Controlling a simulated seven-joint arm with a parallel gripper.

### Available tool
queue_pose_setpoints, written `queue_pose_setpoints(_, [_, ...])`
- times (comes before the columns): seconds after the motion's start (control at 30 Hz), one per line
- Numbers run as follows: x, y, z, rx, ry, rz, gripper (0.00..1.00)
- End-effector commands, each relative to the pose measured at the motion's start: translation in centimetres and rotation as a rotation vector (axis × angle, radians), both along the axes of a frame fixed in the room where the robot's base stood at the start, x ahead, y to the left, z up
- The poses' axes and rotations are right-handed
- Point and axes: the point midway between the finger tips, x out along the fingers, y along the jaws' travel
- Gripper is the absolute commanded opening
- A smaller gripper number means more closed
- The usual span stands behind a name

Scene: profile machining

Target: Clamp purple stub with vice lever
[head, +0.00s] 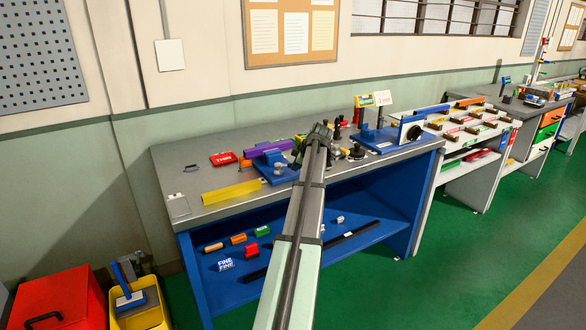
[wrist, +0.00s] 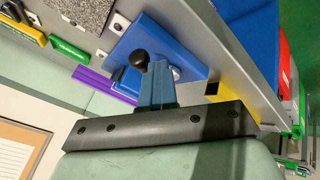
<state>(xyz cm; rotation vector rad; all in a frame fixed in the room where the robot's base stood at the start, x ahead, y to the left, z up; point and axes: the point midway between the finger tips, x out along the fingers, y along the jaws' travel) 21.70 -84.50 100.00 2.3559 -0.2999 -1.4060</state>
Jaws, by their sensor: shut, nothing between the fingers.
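The purple stub (head: 276,147) lies across the blue vice (head: 268,163) on the grey workbench. In the wrist view the purple stub (wrist: 104,85) sticks out from beside the blue vice base (wrist: 180,50). A black ball knob (wrist: 138,59), apparently the vice lever's, stands over the base; the lever's arm is mostly hidden. My gripper (wrist: 160,68) is shut and empty, its fingertips close beside the knob; I cannot tell whether they touch. In the head view my gripper (head: 320,132) is to the right of the stub, and the arm hides part of the bench.
A yellow profile (head: 231,191) lies at the bench's front left, with a red sign (head: 223,158) behind it. A blue machine with a black wheel (head: 411,130) stands at the right end. Several black knobs and small fittings crowd the bench just right of my gripper.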

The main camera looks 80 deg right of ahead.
Motion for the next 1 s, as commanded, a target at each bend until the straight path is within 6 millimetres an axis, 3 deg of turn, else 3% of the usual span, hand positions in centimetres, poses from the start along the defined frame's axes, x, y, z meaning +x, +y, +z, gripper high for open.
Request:
queue_pose_setpoints(0.1, [-0.2, -1.5, 0.1, 0.000, 0.000, 0.108, 0.00])
queue_pose_setpoints(0.53, [0.1, -3.9, 0.1, -0.002, 0.001, 0.442, 0.00])
queue_pose_setpoints(1.0, [0.4, -4.7, 0.0, -0.005, 0.002, 0.444, 0.00])
